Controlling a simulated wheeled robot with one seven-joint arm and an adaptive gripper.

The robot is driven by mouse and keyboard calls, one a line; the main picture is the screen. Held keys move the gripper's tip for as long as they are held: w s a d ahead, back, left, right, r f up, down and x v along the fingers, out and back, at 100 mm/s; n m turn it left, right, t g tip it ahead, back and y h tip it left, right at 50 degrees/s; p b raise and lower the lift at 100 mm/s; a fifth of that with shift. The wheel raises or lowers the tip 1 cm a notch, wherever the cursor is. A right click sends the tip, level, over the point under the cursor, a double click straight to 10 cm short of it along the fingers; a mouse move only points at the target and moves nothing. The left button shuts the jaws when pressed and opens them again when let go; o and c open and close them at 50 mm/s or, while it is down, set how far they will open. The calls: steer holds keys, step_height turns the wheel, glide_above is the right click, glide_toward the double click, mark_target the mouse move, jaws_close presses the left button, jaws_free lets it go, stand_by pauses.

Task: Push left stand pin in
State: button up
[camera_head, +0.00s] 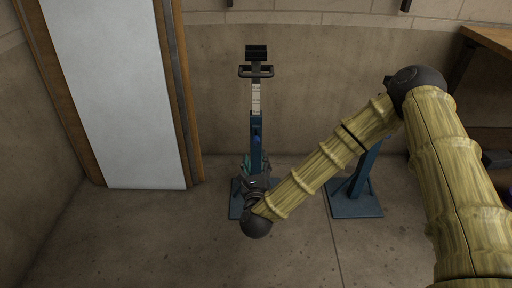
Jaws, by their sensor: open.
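The left stand (256,159) is a blue upright post on a flat blue base, with a pale marked upper post and a dark cradle on top. It stands upright against the wall, left of the picture's middle. A small darker blue spot on the post may be its pin (257,140); it is too small to tell how far in it sits. My gripper (250,168) is in front of the lower post, just below that spot, and is open. Its fingers are small and hard to make out; contact with the post cannot be told. My wrist hides part of the base.
A second blue stand (354,208) is at the right, mostly behind my yellow arm. A white door-like panel (115,95) with a wooden frame is at the left. A wooden bench (488,38) is at the right edge. The concrete floor at front left is clear.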

mark_target(256, 143)
steer(key=w+b, duration=0.2)
steer(key=w, duration=0.7)
steer(key=shift+w+b, duration=0.1)
steer(key=shift+b, duration=0.3)
jaws_close()
